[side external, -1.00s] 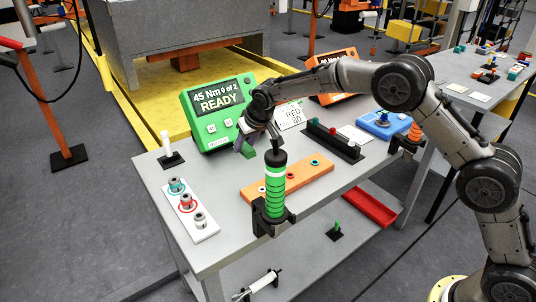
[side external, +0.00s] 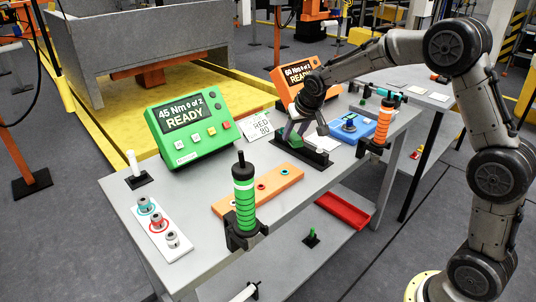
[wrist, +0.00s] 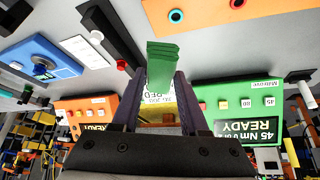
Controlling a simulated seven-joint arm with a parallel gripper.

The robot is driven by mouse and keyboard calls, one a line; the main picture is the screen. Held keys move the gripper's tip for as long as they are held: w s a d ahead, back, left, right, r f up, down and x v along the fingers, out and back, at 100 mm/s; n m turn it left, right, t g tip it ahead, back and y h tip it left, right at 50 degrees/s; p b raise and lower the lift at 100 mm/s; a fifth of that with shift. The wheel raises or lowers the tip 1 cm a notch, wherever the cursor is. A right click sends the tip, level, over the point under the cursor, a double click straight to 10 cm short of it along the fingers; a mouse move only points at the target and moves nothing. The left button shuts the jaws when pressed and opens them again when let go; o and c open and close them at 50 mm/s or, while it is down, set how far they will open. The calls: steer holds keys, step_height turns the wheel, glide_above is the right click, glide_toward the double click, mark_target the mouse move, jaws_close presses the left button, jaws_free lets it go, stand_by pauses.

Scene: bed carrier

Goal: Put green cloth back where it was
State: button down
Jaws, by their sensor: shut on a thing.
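My gripper (side external: 297,127) is shut on a green cloth (side external: 294,141), low over the black rack (side external: 316,158) on the grey table. In the wrist view my gripper (wrist: 160,82) has the folded green cloth (wrist: 164,62) between its fingertips, with its free end sticking out past them. In the side view the gripper partly covers the cloth and the rack, so I cannot tell whether the cloth touches the rack. The black rack also shows in the wrist view (wrist: 104,28), with a red piece at one end.
The green display (side external: 188,124) and orange display (side external: 296,80) stand behind the gripper, with the "RED" card (side external: 257,126) between them. An orange strip (side external: 281,181), a green tool (side external: 244,195), a blue box (side external: 350,128) and an orange tool (side external: 382,122) are around.

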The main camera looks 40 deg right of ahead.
steer(key=w+f, duration=0.3)
steer(key=w, duration=0.1)
steer(key=w+d+f, duration=0.1)
steer(key=w+f, duration=0.2)
steer(key=w, duration=0.1)
steer(key=w+d+f, duration=0.1)
steer(key=w+f, duration=0.2)
steer(key=w, duration=0.1)
steer(key=shift+w+d+f, duration=0.1)
steer(key=shift+w+d, duration=0.1)
steer(key=shift+w, duration=0.2)
steer(key=shift+w+f, duration=0.15)
steer(key=shift+f, duration=0.15)
steer(key=shift+w+f, duration=0.1)
steer(key=shift+f, duration=1.45)
steer(key=shift+f, duration=0.1)
steer(key=shift+c, duration=2.1)
jaws_free()
